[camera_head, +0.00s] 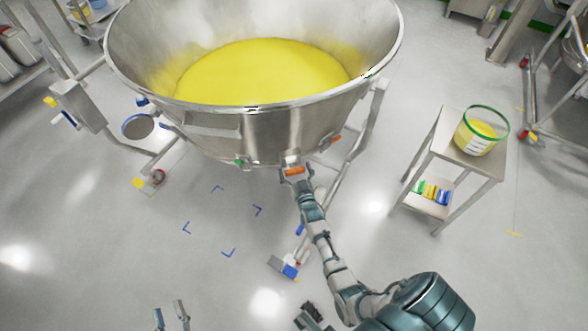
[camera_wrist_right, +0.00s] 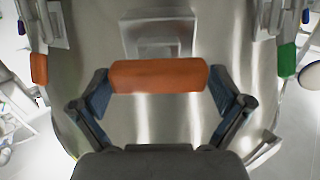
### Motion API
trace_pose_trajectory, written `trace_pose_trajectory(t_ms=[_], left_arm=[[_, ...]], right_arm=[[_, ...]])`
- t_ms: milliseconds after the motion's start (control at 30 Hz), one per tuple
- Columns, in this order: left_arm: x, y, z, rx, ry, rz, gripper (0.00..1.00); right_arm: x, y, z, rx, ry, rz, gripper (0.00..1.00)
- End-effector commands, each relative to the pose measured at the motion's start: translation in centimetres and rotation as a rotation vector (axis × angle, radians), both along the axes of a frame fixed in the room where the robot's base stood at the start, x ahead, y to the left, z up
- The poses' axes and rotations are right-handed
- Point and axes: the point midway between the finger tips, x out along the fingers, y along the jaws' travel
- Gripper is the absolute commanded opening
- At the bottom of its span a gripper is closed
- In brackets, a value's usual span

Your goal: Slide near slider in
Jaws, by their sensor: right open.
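A large steel bowl (camera_head: 270,134) holds yellow powder (camera_head: 262,72). The near slider has an orange handle (camera_head: 294,171) at the bowl's front underside. In the right wrist view this orange handle (camera_wrist_right: 160,76) lies crosswise between the fingers of my right gripper (camera_wrist_right: 160,92). The gripper is open, with one blue fingertip at each end of the handle. I cannot tell whether they touch it. A steel block (camera_wrist_right: 158,38) sits behind the handle. My left gripper (camera_head: 170,314) is at the bottom edge of the head view, empty, its fingers apart.
Another orange handle (camera_head: 336,140) and a green handle (camera_head: 240,162) sit on the bowl's underside to either side. The bowl stands on a wheeled steel frame (camera_head: 358,150). A small steel table (camera_head: 449,150) with a yellow-filled bucket (camera_head: 480,138) stands right. Blue floor marks (camera_head: 228,252) lie on clear floor.

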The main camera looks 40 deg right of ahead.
Motion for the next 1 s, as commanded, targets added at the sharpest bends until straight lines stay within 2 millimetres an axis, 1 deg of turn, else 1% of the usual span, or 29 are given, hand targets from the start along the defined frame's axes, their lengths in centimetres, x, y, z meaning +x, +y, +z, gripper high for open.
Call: trace_pose_trajectory(t_ms=[133, 233, 500, 600, 700, 833, 1000], left_arm=[[-0.2, 0.0, 0.1, 0.0, 0.0, 0.001, 0.4], [-0.2, 0.0, 0.1, 0.0, 0.0, 0.001, 0.4], [-0.2, 0.1, 0.1, 0.0, 0.0, 0.001, 0.4], [-0.2, 0.0, 0.1, 0.0, 0.0, 0.0, 0.4], [-0.2, 0.0, 0.0, 0.0, 0.0, 0.001, 0.4], [-0.1, 0.0, 0.0, 0.0, 0.0, 0.001, 0.4], [-0.1, 0.0, 0.0, 0.0, 0.0, 0.001, 0.4]], right_arm=[[-0.4, 0.2, -0.2, 0.001, 0.002, 0.0, 1.0], [-1.6, 0.7, -0.2, 0.001, 0.003, 0.0, 1.0], [-7.2, 3.0, -0.3, 0.0, 0.004, 0.0, 1.0], [-8.9, 3.7, -0.2, 0.0, 0.003, -0.001, 1.0], [-10.1, 4.3, -0.3, 0.0, 0.002, 0.0, 1.0], [-10.9, 4.6, -0.2, 0.0, 0.002, 0.0, 1.0], [-11.0, 4.7, -0.2, -0.001, 0.001, 0.0, 1.0]])
